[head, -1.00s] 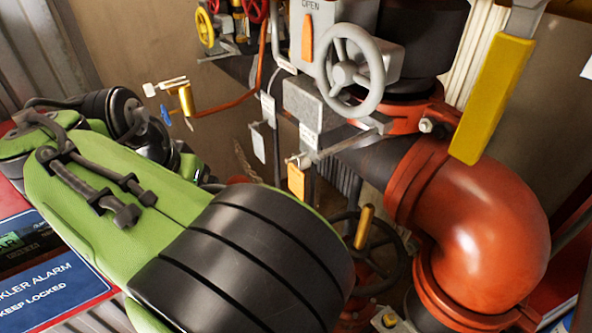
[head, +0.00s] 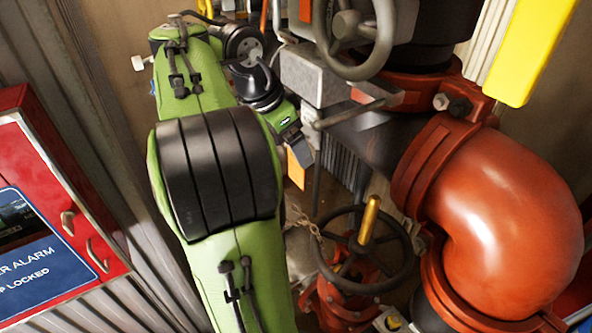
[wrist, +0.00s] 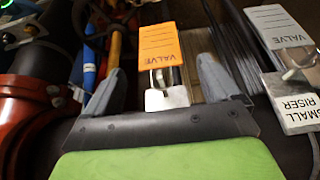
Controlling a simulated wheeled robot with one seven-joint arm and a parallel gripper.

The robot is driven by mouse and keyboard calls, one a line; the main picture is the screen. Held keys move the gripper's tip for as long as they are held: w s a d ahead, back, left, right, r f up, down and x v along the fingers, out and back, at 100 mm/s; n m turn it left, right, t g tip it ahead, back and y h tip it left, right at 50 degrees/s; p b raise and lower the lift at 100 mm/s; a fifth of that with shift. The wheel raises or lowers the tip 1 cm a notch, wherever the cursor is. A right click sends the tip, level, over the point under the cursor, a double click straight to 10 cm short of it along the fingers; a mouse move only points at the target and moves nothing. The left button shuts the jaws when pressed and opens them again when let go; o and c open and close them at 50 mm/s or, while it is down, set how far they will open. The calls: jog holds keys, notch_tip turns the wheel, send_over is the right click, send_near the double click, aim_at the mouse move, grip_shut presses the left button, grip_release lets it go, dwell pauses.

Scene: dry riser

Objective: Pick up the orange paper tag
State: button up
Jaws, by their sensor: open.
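The orange paper tag (wrist: 159,43), printed VALVE, hangs upright in the wrist view with a metal padlock shackle (wrist: 165,76) and a white piece (wrist: 166,98) just below it. My gripper (wrist: 160,72) is open, with one grey finger on each side of the tag's line and clear gaps to both. Nothing is between the fingers except the padlock parts seen beyond or between them; I cannot tell the depth. In the head view the orange tag (head: 296,169) shows just below my gripper (head: 297,144), whose fingers are mostly hidden there.
A red pipe elbow (head: 505,205), dark handwheel (head: 365,250), grey handwheel (head: 355,30) and yellow handle (head: 530,50) crowd the right. A red cabinet (head: 60,190) stands left.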

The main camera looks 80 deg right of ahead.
jog(key=b+x, duration=0.1)
jog(key=x, duration=0.2)
jog(key=shift+f+b, duration=0.25)
jog(key=shift+b, duration=0.15)
jog(key=c, duration=1.2)
jog(key=shift+r, duration=0.1)
jog(key=shift+r+p, duration=0.65)
jog(key=shift+p, duration=0.05)
jog(key=shift+w+a+r, duration=0.2)
jog(key=shift+w+a, duration=0.05)
jog(key=w+a+p, duration=0.3)
jog(key=w+a, duration=0.8)
jog(key=a, duration=0.2)
jog(key=shift+f, duration=0.15)
